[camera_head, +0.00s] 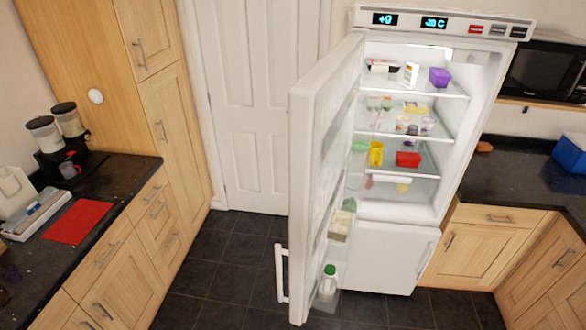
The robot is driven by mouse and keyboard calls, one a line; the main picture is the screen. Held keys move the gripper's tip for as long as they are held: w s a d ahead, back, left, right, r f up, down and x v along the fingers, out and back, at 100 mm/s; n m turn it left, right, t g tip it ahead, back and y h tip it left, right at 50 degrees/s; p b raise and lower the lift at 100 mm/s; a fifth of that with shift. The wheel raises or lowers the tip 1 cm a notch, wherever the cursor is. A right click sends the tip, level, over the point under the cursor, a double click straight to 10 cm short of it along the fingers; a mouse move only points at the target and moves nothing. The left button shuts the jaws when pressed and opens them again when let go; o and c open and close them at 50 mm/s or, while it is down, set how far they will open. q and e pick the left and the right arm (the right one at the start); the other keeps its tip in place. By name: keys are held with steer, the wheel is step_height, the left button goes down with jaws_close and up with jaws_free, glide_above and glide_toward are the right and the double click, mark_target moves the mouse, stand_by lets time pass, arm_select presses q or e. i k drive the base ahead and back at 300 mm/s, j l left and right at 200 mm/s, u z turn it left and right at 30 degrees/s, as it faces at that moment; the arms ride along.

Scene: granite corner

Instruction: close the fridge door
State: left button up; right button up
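The white fridge (393,213) stands at the back right of the middle, with digital displays along its top. Its door (315,165) is wide open, hinged on the left and swung out towards me. The door's white handle (282,273) is low on its outer left side. Lit shelves inside hold food and small tubs, and a green-capped bottle (328,283) stands in the lowest door shelf. The lower compartment (385,257) looks shut. Neither of my grippers is in view.
Wooden cupboards and a dark counter with a red mat (78,222) line the left. Another counter with a microwave (545,72) above and a blue box (571,154) is at the right. Dark tiled floor (225,260) is clear left of the fridge door. A closed white room door (255,100) stands behind.

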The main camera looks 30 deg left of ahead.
mark_target(322, 104)
steer(key=i+j+z, duration=0.1)
steer(key=j, duration=0.75)
steer(key=j+z, duration=0.1)
steer(key=j, duration=0.75)
steer(key=i+j, duration=0.2)
steer(key=j, duration=0.15)
steer(key=i+j, duration=0.15)
steer(key=j, duration=0.15)
